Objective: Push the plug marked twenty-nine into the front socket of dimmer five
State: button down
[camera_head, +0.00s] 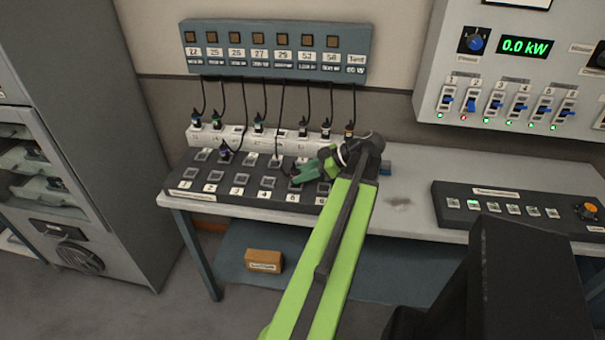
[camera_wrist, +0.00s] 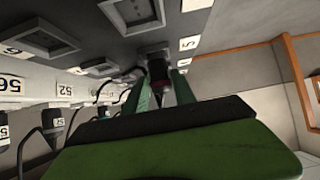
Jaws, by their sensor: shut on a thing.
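My gripper (camera_head: 308,171) is over the front of the dark dimmer panel (camera_head: 178,182), at the dimmer marked 5. Its green fingers, also in the wrist view (camera_wrist: 160,92), are shut on a dark plug with a red band (camera_wrist: 158,68). In the head view the black cord above it runs up to the box place marked 29 (camera_head: 282,54). In the wrist view the plug's end is against or very near the panel, beside the label 5 (camera_wrist: 188,43). The front socket of dimmer five (camera_head: 295,185) is mostly hidden; I cannot tell how deep the plug sits.
Another plug (camera_head: 225,155) stands in the panel near dimmer 2. Several plugs stand in the white strip (camera_head: 243,139) behind, their cords hanging from the grey-blue box (camera_head: 275,30). A button console (camera_head: 480,207) lies to the right. The table between (camera_head: 405,210) is clear.

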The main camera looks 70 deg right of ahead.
jog(key=shift+a+f+b, duration=0.1)
jog(key=shift+f+b, duration=0.25)
jog(key=shift+b, duration=0.05)
dwell(0.5)
jog(key=c, duration=0.9)
grip_release()
jog(key=shift+c, duration=0.2)
jog(key=p+v, duration=1)
jog(key=v, duration=0.7)
jog(key=shift+s, duration=0.2)
jog(key=shift+r, duration=0.1)
